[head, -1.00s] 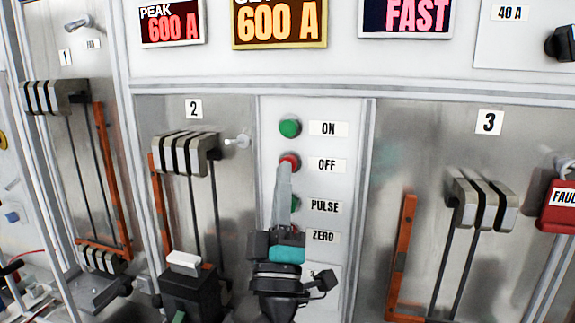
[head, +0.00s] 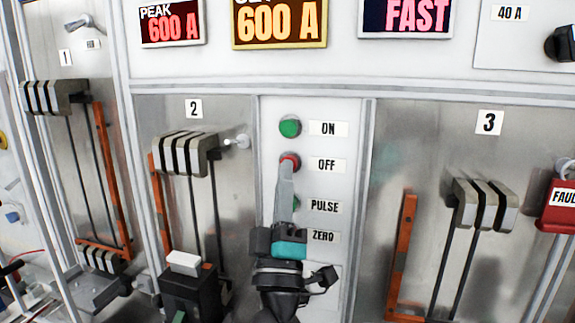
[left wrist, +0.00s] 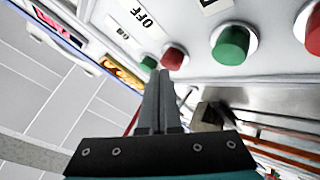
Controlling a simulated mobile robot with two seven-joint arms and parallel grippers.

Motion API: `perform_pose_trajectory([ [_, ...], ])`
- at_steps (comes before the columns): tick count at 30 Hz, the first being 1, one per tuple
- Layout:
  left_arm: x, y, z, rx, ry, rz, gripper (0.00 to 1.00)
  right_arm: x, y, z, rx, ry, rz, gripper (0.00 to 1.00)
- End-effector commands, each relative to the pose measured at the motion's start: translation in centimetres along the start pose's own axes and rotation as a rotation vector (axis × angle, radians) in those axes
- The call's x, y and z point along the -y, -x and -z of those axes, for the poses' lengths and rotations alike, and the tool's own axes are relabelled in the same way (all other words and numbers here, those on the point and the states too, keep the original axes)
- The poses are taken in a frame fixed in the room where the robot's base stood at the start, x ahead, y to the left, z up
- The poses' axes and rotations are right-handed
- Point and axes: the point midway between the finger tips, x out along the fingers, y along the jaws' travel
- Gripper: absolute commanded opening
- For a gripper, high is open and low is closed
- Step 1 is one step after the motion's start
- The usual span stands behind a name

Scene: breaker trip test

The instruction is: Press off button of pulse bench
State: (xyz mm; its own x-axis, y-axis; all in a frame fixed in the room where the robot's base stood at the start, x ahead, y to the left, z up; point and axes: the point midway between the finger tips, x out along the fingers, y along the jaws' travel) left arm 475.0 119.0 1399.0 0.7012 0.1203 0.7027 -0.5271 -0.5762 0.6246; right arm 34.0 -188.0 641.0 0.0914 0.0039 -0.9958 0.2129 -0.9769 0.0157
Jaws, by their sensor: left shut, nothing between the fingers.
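The red OFF button (head: 289,161) sits on the white button column, left of its OFF label (head: 327,165). In the left wrist view the red button (left wrist: 173,58) is just beyond my fingertips. My left gripper (head: 286,170) is shut and empty, pointing up, with its tips over the lower part of the red button. In the left wrist view the shut fingers (left wrist: 158,78) end close beside the red button; I cannot tell whether they touch it. The green ON button (head: 290,127) is above, and the green PULSE button is mostly hidden behind the fingers. My right gripper is not in view.
The PULSE label (head: 325,206) and ZERO label (head: 323,236) are below. Lit displays, one reading 600 A (head: 279,22), are above. Bay 2 with grey terminals (head: 186,154) is left of the buttons; bay 3 with orange bars (head: 402,255) is right.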

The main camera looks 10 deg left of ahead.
Motion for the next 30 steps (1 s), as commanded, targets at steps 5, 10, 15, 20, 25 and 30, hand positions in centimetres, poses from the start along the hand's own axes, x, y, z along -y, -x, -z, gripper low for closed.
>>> perform_pose_trajectory([
  [5,0.10,-0.14,-0.10,0.000,0.000,0.000,0.00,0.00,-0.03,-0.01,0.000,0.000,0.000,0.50],
  [10,0.18,-0.30,-0.19,-0.001,0.001,0.000,0.00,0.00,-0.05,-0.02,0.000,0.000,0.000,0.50],
  [15,0.28,-0.45,-0.29,-0.001,0.001,-0.001,0.00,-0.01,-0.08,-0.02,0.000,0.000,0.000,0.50],
  [20,0.40,-0.57,-0.40,0.000,0.001,0.000,0.00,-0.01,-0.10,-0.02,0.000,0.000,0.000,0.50],
  [25,0.52,-0.70,-0.53,0.000,0.001,0.000,0.00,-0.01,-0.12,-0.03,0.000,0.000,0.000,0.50],
  [30,0.52,-0.72,-0.54,0.000,0.001,0.000,0.00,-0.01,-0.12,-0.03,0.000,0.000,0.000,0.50],
])
